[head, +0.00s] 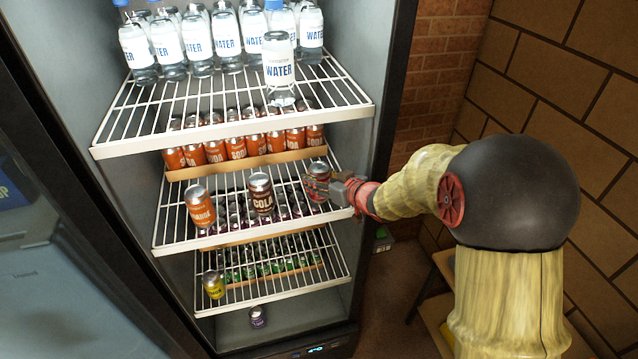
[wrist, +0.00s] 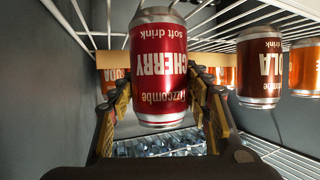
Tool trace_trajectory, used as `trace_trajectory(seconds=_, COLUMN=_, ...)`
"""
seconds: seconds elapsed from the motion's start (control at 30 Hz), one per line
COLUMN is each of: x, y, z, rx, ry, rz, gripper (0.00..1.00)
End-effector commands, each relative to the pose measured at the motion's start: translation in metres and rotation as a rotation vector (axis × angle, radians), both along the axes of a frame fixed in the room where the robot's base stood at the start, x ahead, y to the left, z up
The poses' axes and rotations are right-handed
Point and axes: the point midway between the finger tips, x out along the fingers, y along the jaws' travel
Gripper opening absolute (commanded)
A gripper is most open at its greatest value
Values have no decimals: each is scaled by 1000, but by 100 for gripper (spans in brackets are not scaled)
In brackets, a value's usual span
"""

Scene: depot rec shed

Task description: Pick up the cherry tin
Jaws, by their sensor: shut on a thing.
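The cherry tin (wrist: 158,70) is a red can with white "CHERRY soft drink" lettering, seen upside down in the wrist view. It sits between the fingers of my gripper (wrist: 162,108), which are shut on its sides. In the head view the cherry tin (head: 318,178) is at the right side of the middle wire shelf (head: 180,236), upright and partly covered by my gripper (head: 342,190), which reaches in from the right. I cannot tell whether its base touches the shelf.
A cola tin (head: 261,194) stands left of the cherry tin, and an orange tin (head: 200,207) further left. A row of soda cans (head: 236,148) stands behind. Water bottles (head: 226,34) fill the upper shelf (head: 125,148). The fridge's right wall is close to my arm.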

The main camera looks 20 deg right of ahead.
Motion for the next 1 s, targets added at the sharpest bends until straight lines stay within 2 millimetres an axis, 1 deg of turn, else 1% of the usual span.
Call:
trace_trajectory(seconds=0.03, x=0, y=0, z=0, rx=0, ry=0, rz=0, gripper=21)
trace_trajectory(seconds=0.23, x=0, y=0, z=0, rx=0, ry=0, rz=0, gripper=10)
trace_trajectory(seconds=0.57, x=1, y=0, z=5, rx=-1, ry=-3, rz=1, gripper=10)
trace_trajectory(seconds=0.73, x=1, y=0, z=19, rx=-1, ry=-4, rz=0, gripper=10)
trace_trajectory(seconds=0.83, x=1, y=0, z=37, rx=-2, ry=-7, rz=1, gripper=10)
trace_trajectory(seconds=1.0, x=-27, y=-8, z=69, rx=-2, ry=-6, rz=-2, gripper=10)
